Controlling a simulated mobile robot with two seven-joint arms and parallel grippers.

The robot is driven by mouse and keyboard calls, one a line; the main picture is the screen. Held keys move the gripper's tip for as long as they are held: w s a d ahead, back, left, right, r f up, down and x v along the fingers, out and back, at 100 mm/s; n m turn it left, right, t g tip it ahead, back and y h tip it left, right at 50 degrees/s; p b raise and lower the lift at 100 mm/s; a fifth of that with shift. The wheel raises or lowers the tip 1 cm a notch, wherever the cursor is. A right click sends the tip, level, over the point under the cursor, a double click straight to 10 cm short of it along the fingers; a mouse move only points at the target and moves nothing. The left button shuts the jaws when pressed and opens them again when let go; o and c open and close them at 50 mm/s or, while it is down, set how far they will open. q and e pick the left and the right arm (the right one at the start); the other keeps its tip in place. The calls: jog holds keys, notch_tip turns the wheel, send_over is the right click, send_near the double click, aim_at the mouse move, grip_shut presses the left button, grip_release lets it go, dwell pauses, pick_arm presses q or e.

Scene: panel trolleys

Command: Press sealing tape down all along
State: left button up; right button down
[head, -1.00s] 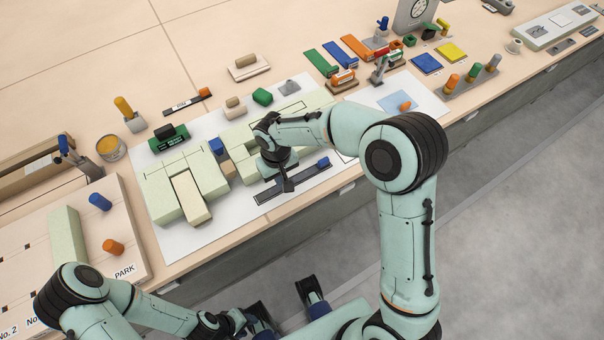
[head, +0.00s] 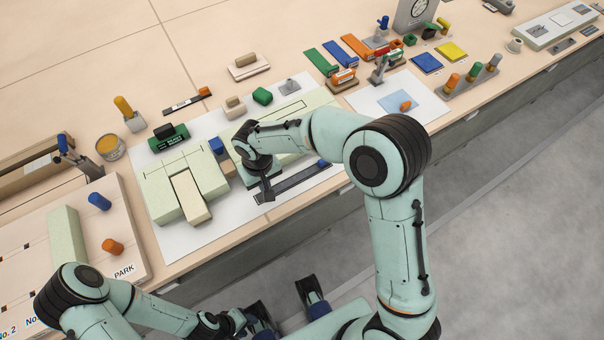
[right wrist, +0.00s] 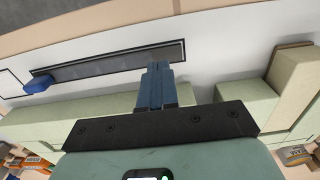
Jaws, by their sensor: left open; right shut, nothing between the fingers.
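A long dark strip (head: 295,185), which looks like the sealing tape, lies on the white mat near the bench's front edge. A blue block (head: 323,163) is at its right end. In the right wrist view the strip (right wrist: 110,66) runs across the top, with the blue block (right wrist: 38,85) at its left. My right gripper (head: 268,194) is shut and empty at the strip's left part; its fingertips (right wrist: 158,67) overlap the strip's edge in the wrist view. I cannot tell whether they touch it. My left gripper (head: 288,304) is open and empty, low in front of the bench.
Pale green panels (head: 165,180) lie on the white mat (head: 183,242) behind and left of the strip; my right arm hides part of them. A board marked PARK (head: 135,250) with blue and orange pegs is at the left. Coloured pads and tools stand farther back right.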

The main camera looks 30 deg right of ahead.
jog(key=shift+f, duration=0.1)
jog(key=shift+f+b, duration=1)
jog(key=shift+f, duration=0.4)
jog(key=shift+f, duration=0.1)
dwell(0.4)
jog(key=shift+r+p, duration=1.05)
jog(key=shift+r, duration=0.5)
jog(key=shift+r+p, duration=1.45)
jog(key=shift+r, duration=0.6)
